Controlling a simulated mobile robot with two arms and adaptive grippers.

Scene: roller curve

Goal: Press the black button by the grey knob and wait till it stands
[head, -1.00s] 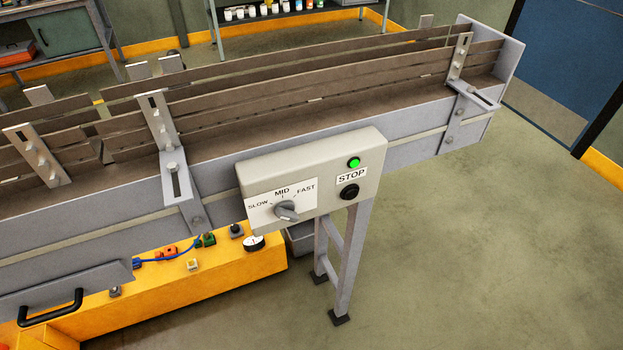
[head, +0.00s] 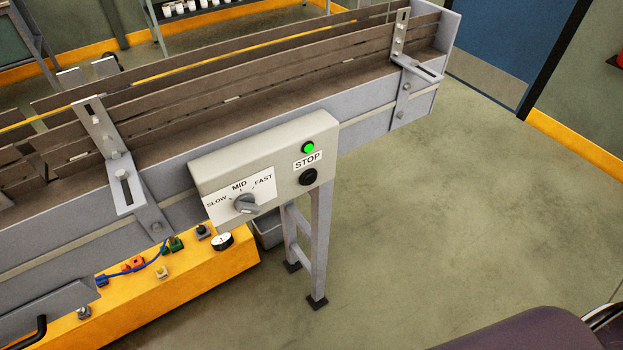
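The black button (head: 308,177) sits on the right part of a pale control box (head: 288,138), just under a label reading STOP (head: 308,160). A green lamp (head: 308,147) glows above the label. The grey knob (head: 246,204) is to the left of the button, on a white dial plate (head: 225,209) marked SLOW, MID and FAST. The box is fixed to the near side of the conveyor (head: 300,107), and nothing covers the button or knob. Neither of my grippers is in view.
A yellow beam (head: 195,275) with small coloured fittings and a dial lies below left of the box. A grey support leg (head: 319,245) stands under it. A blue door (head: 515,45) is at the back right.

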